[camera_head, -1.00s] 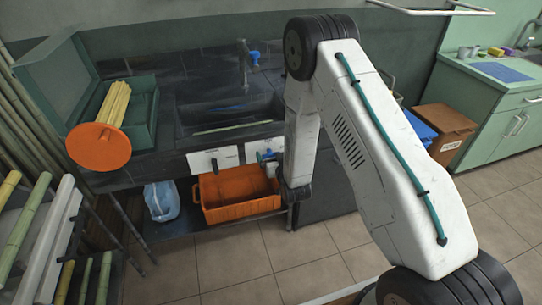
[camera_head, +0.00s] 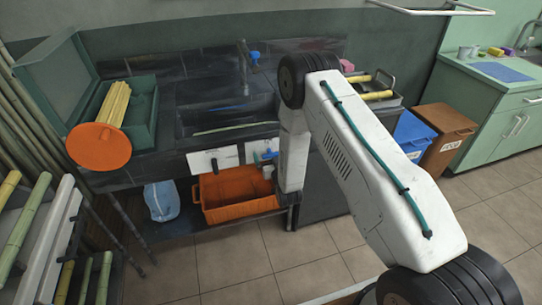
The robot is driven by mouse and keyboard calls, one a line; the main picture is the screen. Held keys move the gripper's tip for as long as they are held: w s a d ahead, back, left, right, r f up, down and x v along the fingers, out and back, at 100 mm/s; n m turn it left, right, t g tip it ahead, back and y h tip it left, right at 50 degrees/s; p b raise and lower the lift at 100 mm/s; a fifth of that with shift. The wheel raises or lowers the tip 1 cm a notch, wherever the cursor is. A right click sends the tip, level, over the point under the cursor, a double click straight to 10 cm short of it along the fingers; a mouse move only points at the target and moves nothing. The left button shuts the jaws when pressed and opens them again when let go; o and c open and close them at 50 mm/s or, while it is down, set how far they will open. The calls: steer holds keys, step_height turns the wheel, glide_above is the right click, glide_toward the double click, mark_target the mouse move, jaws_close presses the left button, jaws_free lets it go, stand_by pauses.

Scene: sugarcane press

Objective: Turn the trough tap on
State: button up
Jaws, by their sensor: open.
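The trough (camera_head: 237,120) is a dark basin set in the counter, with a pale green strip lying across it. A tap (camera_head: 244,72) with a blue handle (camera_head: 254,57) stands at its back edge. A second blue fitting (camera_head: 267,154) sits on the white panel at the counter front. My forearm hangs down just right of that fitting, over the counter's front edge, and hides the right end of the trough. The end of my arm is low, right of the orange crate, apart from the tap.
An orange crate (camera_head: 236,209) and a blue-white bag (camera_head: 161,200) are under the counter. A green box with yellow canes (camera_head: 114,104) and an orange disc (camera_head: 98,146) is at left. Blue (camera_head: 412,136) and brown (camera_head: 444,140) bins stand right. The tiled floor is clear.

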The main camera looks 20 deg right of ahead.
steer(key=c, duration=0.9)
steer(key=shift+o, duration=0.2)
steer(key=shift+m, duration=0.3)
steer(key=m, duration=1.2)
steer(key=shift+f, duration=0.1)
steer(key=shift+m, duration=0.4)
